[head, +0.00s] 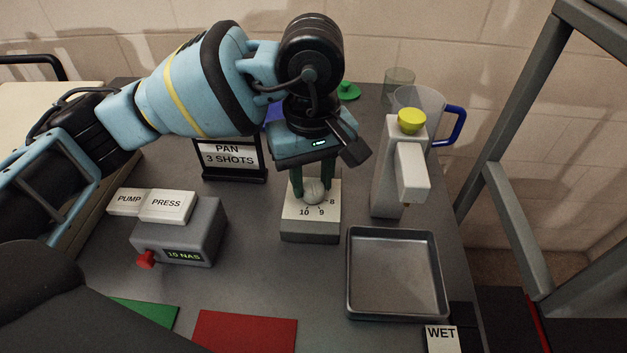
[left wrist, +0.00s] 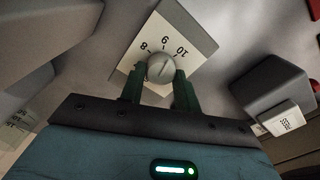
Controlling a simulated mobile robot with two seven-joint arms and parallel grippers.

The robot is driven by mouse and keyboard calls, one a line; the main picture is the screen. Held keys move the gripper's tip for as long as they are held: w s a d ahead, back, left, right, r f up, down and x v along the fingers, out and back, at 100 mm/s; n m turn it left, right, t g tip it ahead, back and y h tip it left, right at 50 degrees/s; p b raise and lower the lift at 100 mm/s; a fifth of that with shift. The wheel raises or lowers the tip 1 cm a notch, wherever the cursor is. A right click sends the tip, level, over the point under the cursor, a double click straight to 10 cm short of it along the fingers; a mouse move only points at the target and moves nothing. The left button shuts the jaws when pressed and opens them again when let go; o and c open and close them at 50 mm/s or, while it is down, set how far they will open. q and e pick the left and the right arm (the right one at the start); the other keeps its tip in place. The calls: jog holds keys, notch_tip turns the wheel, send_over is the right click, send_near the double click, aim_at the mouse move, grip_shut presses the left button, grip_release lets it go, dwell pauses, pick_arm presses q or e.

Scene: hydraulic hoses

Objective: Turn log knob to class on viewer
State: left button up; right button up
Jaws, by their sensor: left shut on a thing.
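The log knob (head: 315,191) is a small round grey knob on a pale box (head: 311,228) with a white top marked 8, 9 and 10. My left gripper (head: 313,187) points down over the box, its dark green fingers shut on the knob from both sides. In the left wrist view the knob (left wrist: 161,67) sits between the fingertips; a thin line shows on it, but I cannot tell which number it points to. The viewer (head: 190,233) is a grey box whose green display reads "10 NAS". My right gripper is not in view.
A white dispenser with a yellow cap (head: 411,120) and a metal tray (head: 396,275) stand right of the knob box. A "PAN 3 SHOTS" sign (head: 232,156) stands behind left. PUMP and PRESS blocks, plus green and red mats (head: 245,332), lie left and front.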

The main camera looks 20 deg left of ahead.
aim_at(313, 183)
pick_arm(q)
jog(key=m+b, duration=0.1)
jog(key=m, duration=0.1)
jog(key=shift+d+f+m+b, duration=0.1)
jog(key=shift+m+b, duration=0.2)
jog(key=shift+m, duration=0.1)
jog(key=m+b, duration=0.1)
jog(key=m, duration=0.1)
jog(key=shift+m+b, duration=0.6)
jog(key=shift+m, duration=0.3)
jog(key=o, duration=1)
notch_tip(313, 183, up, 7)
jog(key=shift+r+p, duration=0.2)
jog(key=shift+p, duration=0.15)
jog(key=shift+r, duration=0.35)
